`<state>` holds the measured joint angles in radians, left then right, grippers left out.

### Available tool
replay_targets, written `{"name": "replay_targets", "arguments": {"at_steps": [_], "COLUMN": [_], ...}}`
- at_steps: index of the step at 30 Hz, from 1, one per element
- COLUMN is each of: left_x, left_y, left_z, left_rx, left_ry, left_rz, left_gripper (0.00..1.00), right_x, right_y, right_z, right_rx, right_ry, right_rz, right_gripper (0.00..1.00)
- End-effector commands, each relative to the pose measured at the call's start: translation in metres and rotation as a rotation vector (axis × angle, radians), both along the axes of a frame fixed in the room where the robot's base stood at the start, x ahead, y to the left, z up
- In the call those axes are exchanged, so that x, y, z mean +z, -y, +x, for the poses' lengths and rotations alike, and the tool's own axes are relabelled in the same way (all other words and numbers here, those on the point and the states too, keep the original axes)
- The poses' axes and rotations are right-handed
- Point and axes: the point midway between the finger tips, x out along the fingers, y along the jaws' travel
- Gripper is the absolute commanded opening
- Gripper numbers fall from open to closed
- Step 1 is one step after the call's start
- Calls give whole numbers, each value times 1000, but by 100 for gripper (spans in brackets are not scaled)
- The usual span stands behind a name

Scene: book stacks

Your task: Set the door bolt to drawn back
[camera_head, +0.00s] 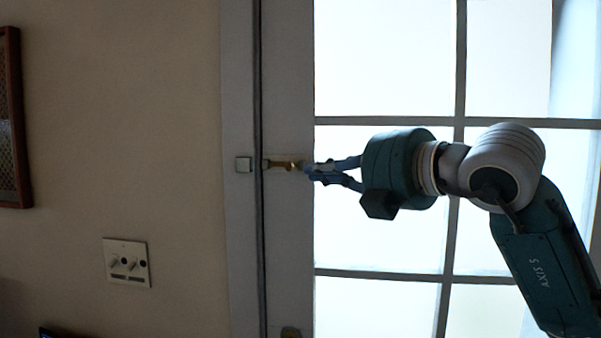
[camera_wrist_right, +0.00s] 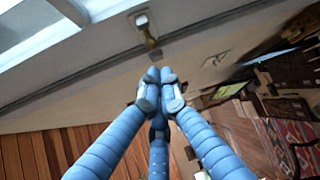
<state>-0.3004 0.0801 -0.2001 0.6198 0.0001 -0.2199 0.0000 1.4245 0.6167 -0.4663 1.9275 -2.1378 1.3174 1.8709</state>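The door bolt (camera_head: 282,164) is a small brass bar lying level on the door stile. Its left end is near the seam, and a pale square keeper (camera_head: 243,164) sits on the frame just left of the seam. I cannot tell whether the bar's tip enters the keeper. My right gripper (camera_head: 307,171) has its blue fingertips close to the bolt's right end. In the right wrist view, the fingertips (camera_wrist_right: 155,77) are drawn together with nothing seen between them, and the brass bolt (camera_wrist_right: 151,39) shows apart beyond them. My left gripper is not in view.
The glazed door (camera_head: 288,230) has bright panes behind my right arm. A switch plate (camera_head: 127,263) and a framed picture (camera_head: 12,120) are on the wall at left. A brass fitting (camera_head: 290,332) shows lower on the door. The wrist view shows wooden floor (camera_wrist_right: 60,145).

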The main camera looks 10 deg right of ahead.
Motion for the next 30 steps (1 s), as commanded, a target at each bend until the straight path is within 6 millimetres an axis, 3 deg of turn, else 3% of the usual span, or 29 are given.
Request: {"name": "replay_targets", "arguments": {"at_steps": [6, 19, 23, 25, 27, 30], "left_x": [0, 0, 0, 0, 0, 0], "left_y": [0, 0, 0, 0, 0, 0], "left_z": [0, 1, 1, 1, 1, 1], "left_rx": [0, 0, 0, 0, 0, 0], "left_ry": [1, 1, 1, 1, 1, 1], "left_rz": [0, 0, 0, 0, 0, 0], "left_gripper": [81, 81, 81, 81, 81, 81], "right_x": [2, -1, -17, -30, -40, -39], "right_y": [10, 5, -28, -58, -90, -116], "right_z": [-18, -21, -30, -44, -67, -102], "right_rx": [0, 23, 153, 282, 440, 619], "right_ry": [-1, -2, 12, 33, 68, 133], "right_rz": [-1, 0, 15, 50, 126, 303], "right_gripper": [0, 0, 0, 0, 0, 0]}}
